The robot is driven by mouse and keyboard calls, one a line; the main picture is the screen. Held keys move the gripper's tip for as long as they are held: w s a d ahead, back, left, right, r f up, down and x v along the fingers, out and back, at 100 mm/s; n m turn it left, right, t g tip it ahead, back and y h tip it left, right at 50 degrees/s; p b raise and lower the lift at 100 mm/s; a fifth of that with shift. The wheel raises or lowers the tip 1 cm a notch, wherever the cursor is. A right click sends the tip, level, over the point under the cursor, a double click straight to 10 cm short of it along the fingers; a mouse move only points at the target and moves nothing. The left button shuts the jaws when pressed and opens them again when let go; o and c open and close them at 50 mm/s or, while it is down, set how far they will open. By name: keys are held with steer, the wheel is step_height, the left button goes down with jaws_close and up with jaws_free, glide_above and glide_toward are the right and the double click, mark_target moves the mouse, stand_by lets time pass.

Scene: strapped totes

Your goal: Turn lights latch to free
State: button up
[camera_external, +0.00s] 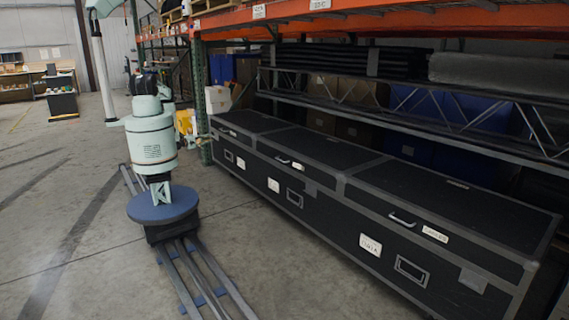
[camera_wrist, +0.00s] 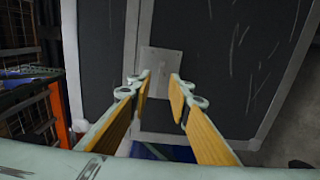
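A row of black cases with grey metal edges (camera_external: 290,175) stands along the rack. Handles, latch plates and white labels sit on their fronts; the lettering is too small for me to tell which is the lights case. In the wrist view, a pale metal plate (camera_wrist: 161,60), possibly a latch plate, lies on a black case panel (camera_wrist: 220,45). My gripper (camera_wrist: 160,85) is open, its two yellow-padded fingers apart and empty, with the plate just beyond and between the tips. I cannot tell whether they touch it. In the external view the gripper is not clearly visible near the left end of the row.
A storage rack with an orange beam (camera_external: 385,14) stands over and behind the cases. Blue bins (camera_external: 455,108) and dark bundles fill its shelves. My rail runs along the floor beside the cases. Open concrete floor (camera_external: 75,215) lies to the left.

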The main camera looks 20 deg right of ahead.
steer(key=shift+b+x, duration=0.35)
steer(key=shift+x, duration=1.65)
steer(key=shift+c, duration=0.4)
jaws_close()
